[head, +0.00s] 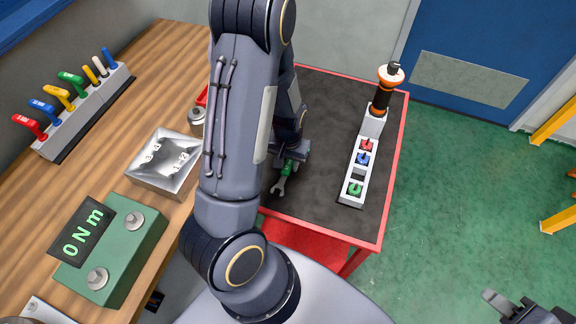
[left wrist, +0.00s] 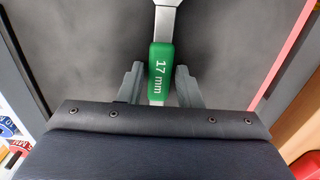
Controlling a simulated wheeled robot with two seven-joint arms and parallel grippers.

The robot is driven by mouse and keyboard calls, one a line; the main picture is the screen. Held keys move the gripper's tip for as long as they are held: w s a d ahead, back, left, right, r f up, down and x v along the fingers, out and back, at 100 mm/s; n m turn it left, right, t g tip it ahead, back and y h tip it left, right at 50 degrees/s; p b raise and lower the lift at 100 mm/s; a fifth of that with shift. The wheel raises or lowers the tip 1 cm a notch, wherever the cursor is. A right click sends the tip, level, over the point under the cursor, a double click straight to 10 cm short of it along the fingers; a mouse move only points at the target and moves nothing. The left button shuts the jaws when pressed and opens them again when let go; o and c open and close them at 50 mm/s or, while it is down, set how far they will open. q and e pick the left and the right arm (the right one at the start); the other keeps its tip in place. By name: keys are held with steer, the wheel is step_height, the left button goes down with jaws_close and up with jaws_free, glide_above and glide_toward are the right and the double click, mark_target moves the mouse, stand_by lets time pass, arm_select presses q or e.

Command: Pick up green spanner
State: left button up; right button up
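The green spanner (head: 286,171) has a green grip and a grey open-ended head, and lies over the dark mat on the red-edged table. In the left wrist view its green grip (left wrist: 161,68), marked "17 mm", sits between the two fingers. My left gripper (head: 290,160) points down at the spanner; in its wrist view (left wrist: 160,85) a finger stands close on each side of the grip, with narrow gaps showing. The spanner's rear end is hidden by the gripper. My right gripper (head: 512,305) is at the bottom right, partly cut off, far from the spanner.
A grey rack (head: 352,183) with red, blue and green pieces stands on the mat, with an orange-black tool (head: 384,92) behind it. The wooden bench (head: 150,75) at left carries a tool holder (head: 85,115), a metal tray (head: 140,175) and a green torque box (head: 130,250).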

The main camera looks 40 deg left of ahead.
mark_target(289, 165)
arm_select(q)
jaws_close()
steer(key=shift+r, duration=0.5)
step_height(289, 165, up, 2)
steer(key=shift+r, duration=0.2)
steer(key=d+r, duration=0.9)
steer(key=d, duration=0.5)
steer(key=shift+w+r, duration=0.3)
